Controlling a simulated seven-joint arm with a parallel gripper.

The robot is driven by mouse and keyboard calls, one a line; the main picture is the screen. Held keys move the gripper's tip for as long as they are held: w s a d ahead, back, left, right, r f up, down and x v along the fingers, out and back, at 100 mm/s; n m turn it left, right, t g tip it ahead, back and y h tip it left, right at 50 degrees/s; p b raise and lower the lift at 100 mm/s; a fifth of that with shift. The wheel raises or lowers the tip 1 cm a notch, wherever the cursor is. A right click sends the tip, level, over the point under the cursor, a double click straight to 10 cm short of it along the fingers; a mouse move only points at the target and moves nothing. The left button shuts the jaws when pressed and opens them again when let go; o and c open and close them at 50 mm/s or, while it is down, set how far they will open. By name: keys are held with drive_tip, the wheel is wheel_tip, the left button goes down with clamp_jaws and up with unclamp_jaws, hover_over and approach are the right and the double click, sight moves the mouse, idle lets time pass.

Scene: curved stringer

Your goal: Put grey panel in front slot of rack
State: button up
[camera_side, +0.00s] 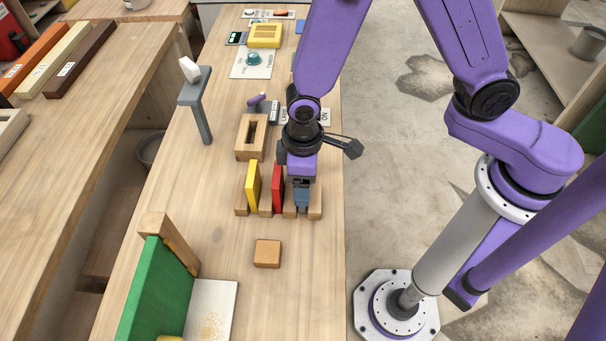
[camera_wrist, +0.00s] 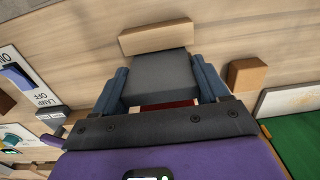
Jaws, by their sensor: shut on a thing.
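The grey panel (camera_wrist: 163,72) is held between the two blue-grey fingers of my gripper (camera_wrist: 163,88) in the wrist view. In the side view my gripper (camera_side: 302,200) points down over the right end of the wooden rack (camera_side: 241,209), to the right of the red panel (camera_side: 278,187). The grey panel is mostly hidden behind the fingers there. A yellow panel (camera_side: 253,186) stands upright at the rack's left. In the wrist view, the rack's end bar (camera_wrist: 156,37) is above the panel and a red strip (camera_wrist: 168,104) shows below it. How deep the panel sits is hidden.
A small wooden block (camera_side: 267,254) lies in front of the rack. A slotted wooden block (camera_side: 244,151) stands behind it. A grey post (camera_side: 199,112) is at the left, a green board (camera_side: 155,292) at front left. The table's right edge is close to the rack.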

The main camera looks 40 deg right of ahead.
drive_tip(key=shift+f, duration=0.3)
drive_tip(key=o, duration=1.1)
drive_tip(key=shift+c, duration=0.2)
wheel_tip(320, 180, up, 18)
drive_tip(key=shift+f, duration=0.25)
